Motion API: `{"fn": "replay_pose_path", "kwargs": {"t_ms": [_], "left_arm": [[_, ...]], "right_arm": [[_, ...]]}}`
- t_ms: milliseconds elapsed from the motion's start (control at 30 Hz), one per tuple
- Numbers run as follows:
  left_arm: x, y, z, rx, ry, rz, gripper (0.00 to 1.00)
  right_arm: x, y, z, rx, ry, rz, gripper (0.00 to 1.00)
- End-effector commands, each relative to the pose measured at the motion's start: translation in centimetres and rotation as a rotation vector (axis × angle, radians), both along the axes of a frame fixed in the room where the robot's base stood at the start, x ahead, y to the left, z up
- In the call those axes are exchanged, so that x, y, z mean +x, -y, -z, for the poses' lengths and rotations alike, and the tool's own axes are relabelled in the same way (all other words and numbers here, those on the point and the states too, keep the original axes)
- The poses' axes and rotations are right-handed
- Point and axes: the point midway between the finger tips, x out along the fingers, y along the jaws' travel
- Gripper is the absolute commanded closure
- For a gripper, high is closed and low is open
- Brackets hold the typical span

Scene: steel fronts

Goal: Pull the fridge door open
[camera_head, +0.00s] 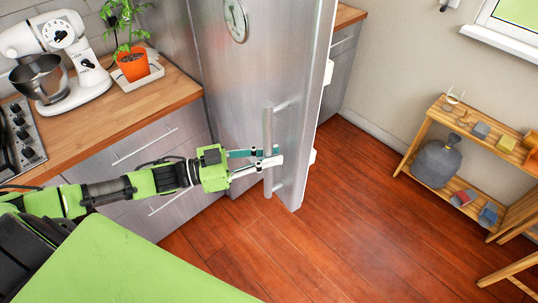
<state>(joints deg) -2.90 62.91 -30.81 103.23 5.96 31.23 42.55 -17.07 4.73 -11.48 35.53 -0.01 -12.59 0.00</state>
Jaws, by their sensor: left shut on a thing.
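The steel fridge door (238,75) stands in the middle of the head view, with a round dial near its top. Its vertical bar handle (267,130) is on the right part of the door front. My left gripper (269,158) reaches in from the left and is shut on the lower part of the handle, one finger teal and one white. The door's white edge (318,85) shows on the right. My right gripper is not in view.
A wooden counter (165,92) with a white stand mixer (62,62) and a potted plant (132,66) is on the left, above grey drawers. A wooden shelf (470,135) with small things stands at the right. The wooden floor (300,250) before the door is clear.

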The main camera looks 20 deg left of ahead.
Motion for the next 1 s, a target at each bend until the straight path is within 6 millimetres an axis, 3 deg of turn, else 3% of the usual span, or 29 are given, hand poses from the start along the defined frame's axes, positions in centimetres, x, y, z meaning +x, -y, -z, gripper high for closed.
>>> {"fn": "replay_pose_path", "kwargs": {"t_ms": [33, 67, 100, 567, 1000], "left_arm": [[0.1, -0.1, 0.0, 0.001, 0.0, -0.002, 1.0], [0.1, -0.1, 0.0, 0.001, 0.0, -0.002, 0.77], [0.1, -0.1, 0.0, 0.001, 0.0, -0.002, 0.67], [-0.4, -0.5, 0.1, 0.001, -0.003, -0.002, 0.67], [-4.4, -5.3, 0.3, 0.004, -0.007, -0.001, 0.67]], "right_arm": [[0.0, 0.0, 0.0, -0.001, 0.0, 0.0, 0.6], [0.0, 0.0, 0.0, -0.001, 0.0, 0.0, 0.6], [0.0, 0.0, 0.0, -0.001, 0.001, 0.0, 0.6], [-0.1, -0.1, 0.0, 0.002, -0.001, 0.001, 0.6], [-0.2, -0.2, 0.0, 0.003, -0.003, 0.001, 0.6]]}}
